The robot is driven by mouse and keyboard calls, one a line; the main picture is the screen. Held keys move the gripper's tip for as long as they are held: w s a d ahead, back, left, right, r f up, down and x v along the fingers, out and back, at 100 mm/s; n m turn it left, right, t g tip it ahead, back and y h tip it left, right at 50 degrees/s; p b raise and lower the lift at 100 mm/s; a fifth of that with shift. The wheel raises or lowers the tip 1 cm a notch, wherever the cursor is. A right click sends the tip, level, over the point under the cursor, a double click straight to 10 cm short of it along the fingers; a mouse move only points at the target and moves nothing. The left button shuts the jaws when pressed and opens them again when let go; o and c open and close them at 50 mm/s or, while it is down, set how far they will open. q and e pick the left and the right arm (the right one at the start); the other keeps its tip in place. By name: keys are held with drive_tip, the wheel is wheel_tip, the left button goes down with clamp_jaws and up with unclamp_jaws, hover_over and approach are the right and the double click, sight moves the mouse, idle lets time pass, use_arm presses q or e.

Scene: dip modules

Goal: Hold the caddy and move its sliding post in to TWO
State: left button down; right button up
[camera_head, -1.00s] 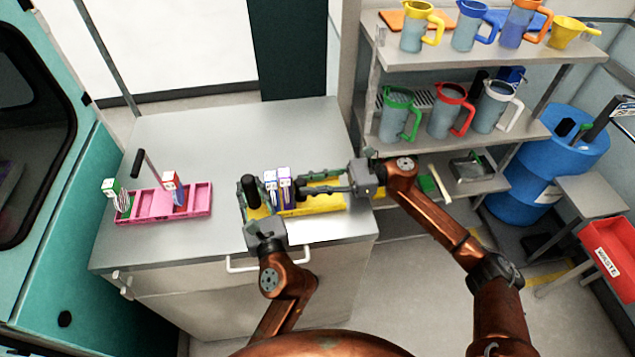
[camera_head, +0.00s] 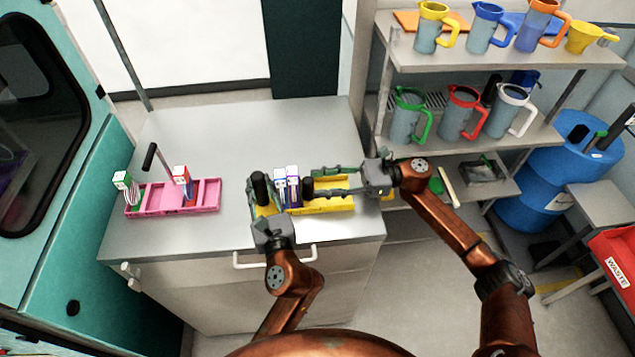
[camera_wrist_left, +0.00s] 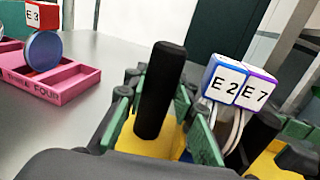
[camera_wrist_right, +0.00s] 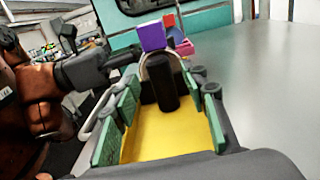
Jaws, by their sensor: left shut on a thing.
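The yellow caddy (camera_head: 335,205) lies near the front right of the counter. My left gripper (camera_head: 259,188) is shut on the black handle (camera_wrist_left: 160,92) at its left end. Two modules, blue-edged E 2 (camera_wrist_left: 225,82) and purple-edged E 7 (camera_wrist_left: 258,92), stand side by side right of that handle. The black sliding post (camera_wrist_right: 163,88) stands just right of them. My right gripper (camera_wrist_right: 158,110) is open, its green fingers over the caddy on either side of the post, with gaps showing. The caddy's slot labels are not legible.
A pink caddy (camera_head: 211,192) with red E 3 (camera_wrist_left: 42,16), a green-edged module (camera_head: 122,181) and its own black handle stands left on the counter. The counter behind both caddies is clear. Shelves with jugs (camera_head: 410,115) stand to the right.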

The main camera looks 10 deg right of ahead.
sight(257, 175)
drive_tip(key=d, duration=1)
drive_tip(key=shift+d, duration=0.25)
use_arm(q)
drive_tip(key=c, duration=2)
unclamp_jaws()
drive_tip(key=shift+o, duration=0.2)
drive_tip(key=shift+r+p, duration=3.8)
drive_tip(key=shift+p, duration=1.3)
use_arm(e)
wheel_tip(257, 175, up, 13)
drive_tip(key=s, duration=0.1)
drive_tip(key=shift+n, duration=0.3)
use_arm(q)
drive_tip(key=shift+f, duration=0.1)
use_arm(e)
drive_tip(key=shift+f, duration=0.1)
